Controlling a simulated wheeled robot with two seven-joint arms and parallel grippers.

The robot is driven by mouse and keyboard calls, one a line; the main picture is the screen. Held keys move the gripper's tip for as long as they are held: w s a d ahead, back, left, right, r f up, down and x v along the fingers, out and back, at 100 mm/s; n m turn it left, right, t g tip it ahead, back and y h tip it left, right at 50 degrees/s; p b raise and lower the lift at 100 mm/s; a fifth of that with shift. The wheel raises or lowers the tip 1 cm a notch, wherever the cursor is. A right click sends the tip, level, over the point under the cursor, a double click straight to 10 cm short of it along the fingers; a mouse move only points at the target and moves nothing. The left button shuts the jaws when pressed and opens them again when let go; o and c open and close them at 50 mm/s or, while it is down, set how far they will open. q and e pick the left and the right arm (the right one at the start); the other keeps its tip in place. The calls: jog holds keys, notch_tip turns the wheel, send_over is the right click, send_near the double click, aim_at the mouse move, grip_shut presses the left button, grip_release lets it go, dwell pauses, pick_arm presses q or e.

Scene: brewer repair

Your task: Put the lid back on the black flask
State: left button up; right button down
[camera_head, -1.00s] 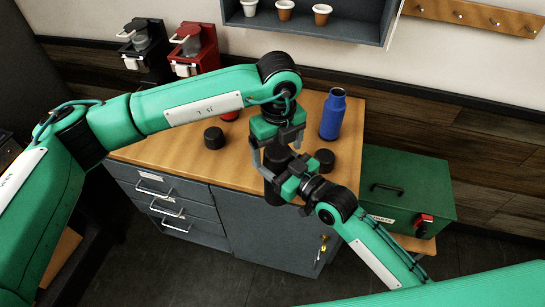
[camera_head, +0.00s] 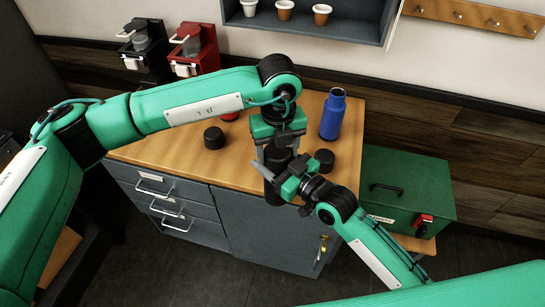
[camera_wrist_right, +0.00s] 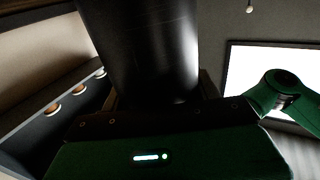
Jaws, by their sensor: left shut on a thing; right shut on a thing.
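The black flask (camera_head: 273,192) is held upright in front of the counter edge by my right gripper (camera_head: 289,187), which is shut on it. The flask's dark body also fills the upper middle of the right wrist view (camera_wrist_right: 145,45). My left gripper (camera_head: 278,148) points down directly above the flask. It is shut on a black piece (camera_head: 279,158) that looks like the lid, lined up over the flask's top. The jaws and the dark colours hide the joint, so I cannot tell whether lid and flask touch or how far they are seated.
A blue flask (camera_head: 332,115) stands on the wooden counter (camera_head: 170,150). Black round caps lie at the left (camera_head: 213,138) and right (camera_head: 325,160). A red object (camera_head: 230,116) is partly hidden behind my left arm. A green box (camera_head: 405,190) stands right of the counter.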

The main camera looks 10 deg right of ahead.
pick_arm(q)
jog(key=shift+m, duration=0.4)
jog(key=shift+c, duration=0.2)
jog(key=o, duration=1.1)
jog(key=shift+r, duration=0.1)
jog(key=shift+r, duration=2.15)
jog(key=o, duration=0.3)
jog(key=shift+o, duration=0.2)
